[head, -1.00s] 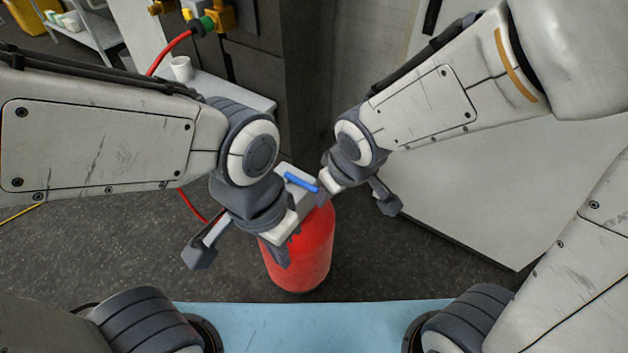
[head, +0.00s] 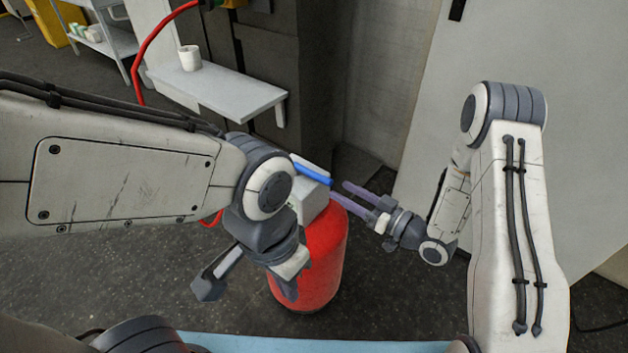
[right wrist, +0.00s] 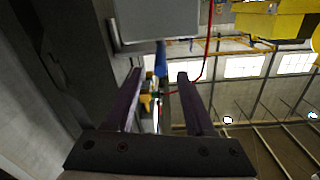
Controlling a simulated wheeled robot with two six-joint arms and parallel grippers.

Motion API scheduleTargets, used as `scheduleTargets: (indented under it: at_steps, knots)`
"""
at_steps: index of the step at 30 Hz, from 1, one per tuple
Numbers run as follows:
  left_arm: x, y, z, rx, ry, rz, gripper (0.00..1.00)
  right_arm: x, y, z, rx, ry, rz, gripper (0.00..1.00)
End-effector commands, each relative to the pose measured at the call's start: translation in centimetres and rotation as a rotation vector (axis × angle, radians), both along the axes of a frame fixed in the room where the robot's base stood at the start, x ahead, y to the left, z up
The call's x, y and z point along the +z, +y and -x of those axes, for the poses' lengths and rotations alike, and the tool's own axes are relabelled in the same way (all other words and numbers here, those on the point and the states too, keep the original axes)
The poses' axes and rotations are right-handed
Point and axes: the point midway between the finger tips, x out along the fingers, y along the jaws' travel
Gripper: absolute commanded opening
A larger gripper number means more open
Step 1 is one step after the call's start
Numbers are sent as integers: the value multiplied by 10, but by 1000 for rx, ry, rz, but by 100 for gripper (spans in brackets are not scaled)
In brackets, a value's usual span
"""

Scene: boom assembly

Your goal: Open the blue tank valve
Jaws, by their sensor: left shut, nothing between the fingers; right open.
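The blue valve handle (head: 313,174) lies on a light grey block (head: 312,203) on top of the red tank (head: 325,255). In the right wrist view the blue handle (right wrist: 160,62) shows between the finger lines, beyond the fingertips. My right gripper (head: 339,190) is open and empty, its two fingers pointing left, just right of the handle and block. It also shows in the right wrist view (right wrist: 157,74). My left wrist hides part of the block and tank.
A grey shelf (head: 225,93) with a white cup (head: 190,58) stands behind, left of the tank. A red hose (head: 150,50) hangs at its left. A large pale panel (head: 540,60) stands at the right. A light blue surface (head: 310,343) lies in front.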

Motion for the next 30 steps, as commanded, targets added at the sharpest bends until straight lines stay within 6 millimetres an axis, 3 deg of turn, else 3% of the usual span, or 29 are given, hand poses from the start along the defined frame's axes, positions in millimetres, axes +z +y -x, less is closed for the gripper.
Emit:
scheduleTargets:
  at_steps: [16,21,30]
  knots:
    - [-2,0,0,0,0,0,0,1,71,-52,5,-4,-3,55]
    - [-3,0,0,0,0,0,0,0,81,-60,2,-2,-3,55]
    - [-3,0,0,0,0,0,0,1,82,-61,0,-2,-4,55]
